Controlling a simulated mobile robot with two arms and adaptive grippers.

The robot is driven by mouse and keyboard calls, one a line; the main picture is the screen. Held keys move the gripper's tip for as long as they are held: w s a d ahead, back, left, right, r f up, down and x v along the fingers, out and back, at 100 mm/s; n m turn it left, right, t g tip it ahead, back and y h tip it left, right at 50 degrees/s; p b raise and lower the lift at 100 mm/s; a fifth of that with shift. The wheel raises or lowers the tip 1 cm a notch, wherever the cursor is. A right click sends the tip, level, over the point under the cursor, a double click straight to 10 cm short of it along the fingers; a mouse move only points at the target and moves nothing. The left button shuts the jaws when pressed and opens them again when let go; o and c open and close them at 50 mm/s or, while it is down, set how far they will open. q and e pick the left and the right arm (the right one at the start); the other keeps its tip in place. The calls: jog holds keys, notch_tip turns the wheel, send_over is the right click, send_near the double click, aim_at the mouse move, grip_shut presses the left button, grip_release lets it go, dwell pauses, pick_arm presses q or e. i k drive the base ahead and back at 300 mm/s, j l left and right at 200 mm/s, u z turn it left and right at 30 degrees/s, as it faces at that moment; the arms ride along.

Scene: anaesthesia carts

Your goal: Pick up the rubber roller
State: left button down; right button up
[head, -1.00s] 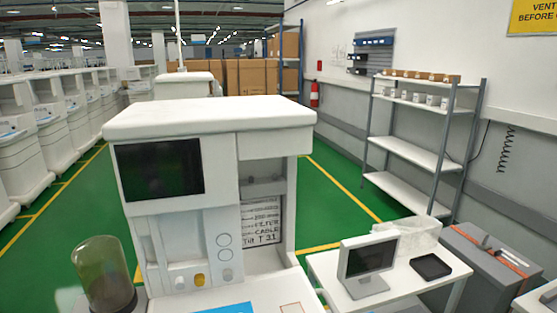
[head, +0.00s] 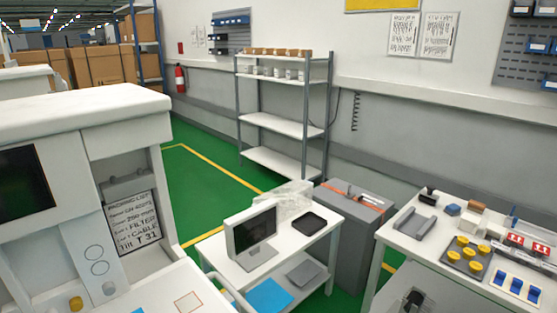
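I cannot pick out the rubber roller for certain. The workbench (head: 398,238) at the right in the head view carries several small parts. Among them are a small dark item (head: 428,194) near its back left corner, a grey cradle-like block (head: 419,222) and a dark plate (head: 467,257) with yellow round pieces. A dark object (head: 413,299) shows below the bench top at the bottom edge, too cut off to name. Neither of my grippers is in view.
A white anaesthesia cart (head: 90,110) with a packing list (head: 132,222) fills the left. A small table (head: 289,256) with a monitor (head: 252,232) and black tray (head: 309,224) stands mid-view. A grey bin (head: 350,240) stands between table and workbench. Green floor is open behind.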

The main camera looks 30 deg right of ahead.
aim_at(427, 197)
jog(key=z, duration=1.9)
jog(key=u, duration=1.95)
jog(key=z, duration=1.95)
jog(key=i+l+u, duration=0.55)
jog(key=l, duration=0.1)
